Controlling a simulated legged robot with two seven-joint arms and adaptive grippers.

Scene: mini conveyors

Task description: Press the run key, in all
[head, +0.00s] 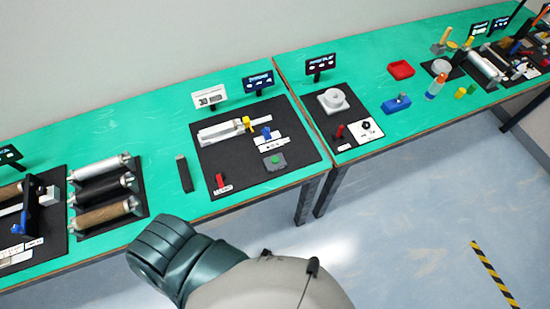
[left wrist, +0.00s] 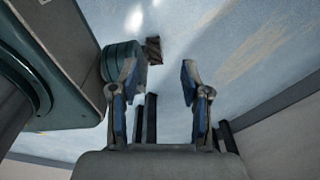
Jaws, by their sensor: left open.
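A grey box with a green button (head: 275,161) sits on the front part of a black board (head: 235,178) on the green table. I cannot read any label that marks it as the run key. A white mini conveyor (head: 222,132) lies on the same board, with yellow and blue parts at its right end. A red switch (head: 220,181) stands at the board's front left. My left gripper (left wrist: 159,72) is open and empty in the left wrist view, with only floor between its fingers. Neither gripper shows in the head view.
My arm fills the lower middle, before the table edge.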

